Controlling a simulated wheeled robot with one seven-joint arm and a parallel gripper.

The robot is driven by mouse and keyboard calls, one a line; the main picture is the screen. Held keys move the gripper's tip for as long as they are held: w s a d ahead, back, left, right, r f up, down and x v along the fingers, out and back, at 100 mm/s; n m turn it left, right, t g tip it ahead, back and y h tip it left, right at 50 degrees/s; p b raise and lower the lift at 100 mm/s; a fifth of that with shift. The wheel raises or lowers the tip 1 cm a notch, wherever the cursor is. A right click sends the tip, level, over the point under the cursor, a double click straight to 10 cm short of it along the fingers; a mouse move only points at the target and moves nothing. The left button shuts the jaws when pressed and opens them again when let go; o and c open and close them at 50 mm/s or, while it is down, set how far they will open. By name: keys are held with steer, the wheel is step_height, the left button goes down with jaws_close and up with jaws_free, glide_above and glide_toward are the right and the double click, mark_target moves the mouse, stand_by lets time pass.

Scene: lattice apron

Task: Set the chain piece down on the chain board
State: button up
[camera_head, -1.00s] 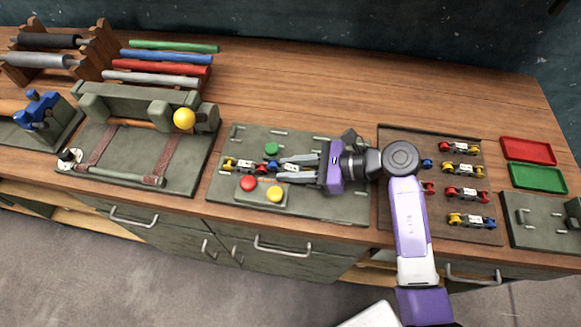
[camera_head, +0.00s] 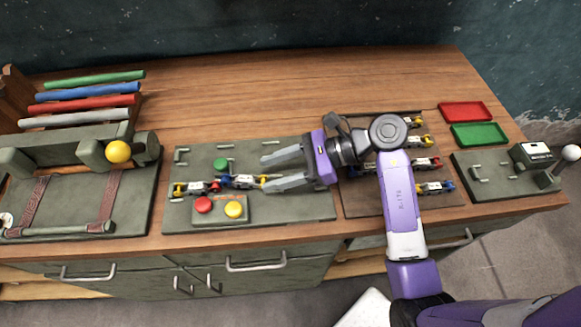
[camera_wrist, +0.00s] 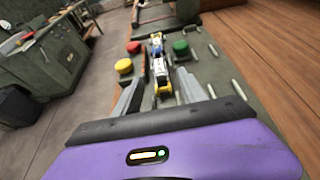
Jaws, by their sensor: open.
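The chain board is a grey-green plate (camera_head: 290,206) on the bench. A chain piece with blue and yellow ends (camera_head: 243,181) lies on it, end to end with another chain piece with yellow and red ends (camera_head: 196,188). They appear to touch, but I cannot tell if they are linked. My gripper (camera_head: 267,173) is open, just right of the blue-and-yellow piece, with its fingers spread wide. In the wrist view that piece (camera_wrist: 160,70) lies ahead between the open fingers (camera_wrist: 158,92), not gripped.
The board carries green (camera_head: 221,164), red (camera_head: 203,204) and yellow (camera_head: 234,209) buttons and several metal staples. A dark tray (camera_head: 362,202) with several chain pieces is to the right, partly under my arm. Red (camera_head: 466,112) and green (camera_head: 478,133) trays stand beyond. The back of the bench is clear.

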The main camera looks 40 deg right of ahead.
steer(key=shift+b+v, duration=0.35)
steer(key=shift+v, duration=1.95)
